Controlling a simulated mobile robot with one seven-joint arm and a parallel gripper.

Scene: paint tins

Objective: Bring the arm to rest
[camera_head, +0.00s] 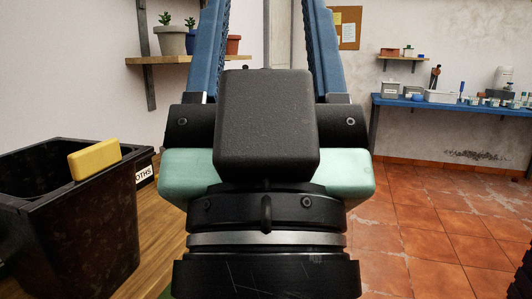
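My gripper (266,30) fills the middle of the view, seen from close behind, with its two blue fingers pointing up. The fingers stand well apart with wall showing between them, so it looks open. Their tips are cut off by the top edge, and I see nothing held between the visible parts. My black wrist and mint-green gripper body hide what lies behind them.
A black bin (75,235) stands at left on a wooden surface (160,245), with a yellow block (95,159) at its rim. A plant shelf (185,59) hangs behind. A blue bench (450,106) with containers stands far right. Tiled floor (420,220) is open at right.

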